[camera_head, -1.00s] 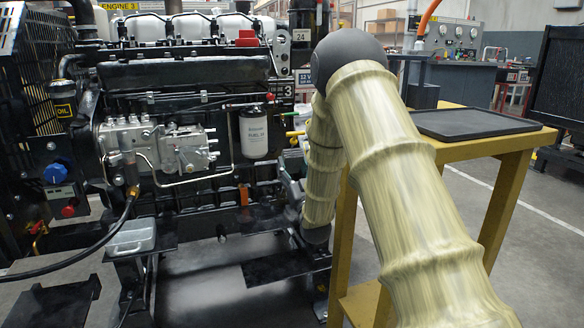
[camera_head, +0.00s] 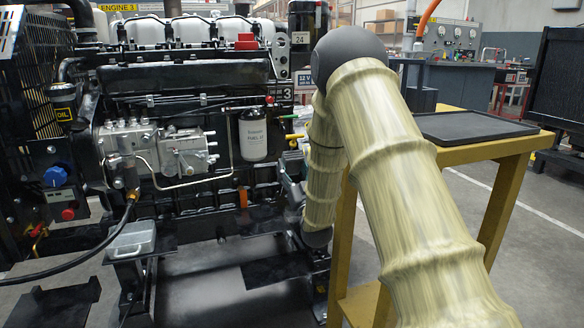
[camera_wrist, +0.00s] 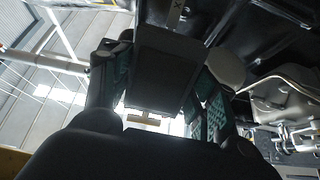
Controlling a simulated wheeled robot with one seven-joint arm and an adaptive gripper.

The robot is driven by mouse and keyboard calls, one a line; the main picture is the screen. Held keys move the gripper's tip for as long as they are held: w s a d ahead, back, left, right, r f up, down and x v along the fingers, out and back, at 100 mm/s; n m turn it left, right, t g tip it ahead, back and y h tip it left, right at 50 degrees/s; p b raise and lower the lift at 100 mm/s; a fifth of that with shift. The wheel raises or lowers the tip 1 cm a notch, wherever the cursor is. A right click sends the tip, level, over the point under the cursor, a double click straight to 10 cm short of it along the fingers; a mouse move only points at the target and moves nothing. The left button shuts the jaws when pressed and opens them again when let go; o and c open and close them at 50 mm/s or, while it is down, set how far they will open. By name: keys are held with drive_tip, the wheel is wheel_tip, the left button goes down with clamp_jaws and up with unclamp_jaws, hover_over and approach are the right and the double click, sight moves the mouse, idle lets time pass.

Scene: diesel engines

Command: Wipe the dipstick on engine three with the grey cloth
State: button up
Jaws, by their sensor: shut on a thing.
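My gripper shows in the wrist view (camera_wrist: 158,92), its two teal-padded fingers on either side of a dark grey, block-like thing, which looks like the folded grey cloth (camera_wrist: 165,70). The fingers are closed on it. A small beige piece (camera_wrist: 145,119) shows below the block. In the head view, engine three (camera_head: 185,75) fills the left, and my gripper is mostly hidden behind my arm, low beside the engine's right end.
A yellow stand (camera_head: 497,150) with a black tray (camera_head: 475,124) is close to the right of my arm. A small grey box (camera_head: 131,240) sits on a black bracket at lower left. A black hose crosses there. The floor at far right is open.

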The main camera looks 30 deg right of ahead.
drive_tip(key=shift+s+f, duration=0.2)
drive_tip(key=shift+s, duration=0.05)
drive_tip(key=shift+s+f, duration=0.1)
drive_tip(key=shift+b+v, duration=0.3)
drive_tip(key=shift+v, duration=2.15)
drive_tip(key=shift+a+r+p, duration=0.3)
drive_tip(key=shift+r+p, duration=0.25)
drive_tip(key=shift+p, duration=0.1)
drive_tip(key=w+a+r+n+y+p, duration=0.1)
drive_tip(key=w+a+r+y+p, duration=0.1)
drive_tip(key=a+r+p, duration=1.3)
drive_tip(key=w+a+r+n+y+p, duration=0.1)
drive_tip(key=w+a+r+y+p, duration=0.2)
drive_tip(key=a+r+p, duration=1.3)
drive_tip(key=shift+r+n+t+y+p, duration=0.4)
drive_tip(key=shift+r+p, duration=0.65)
drive_tip(key=shift+p, duration=5.8)
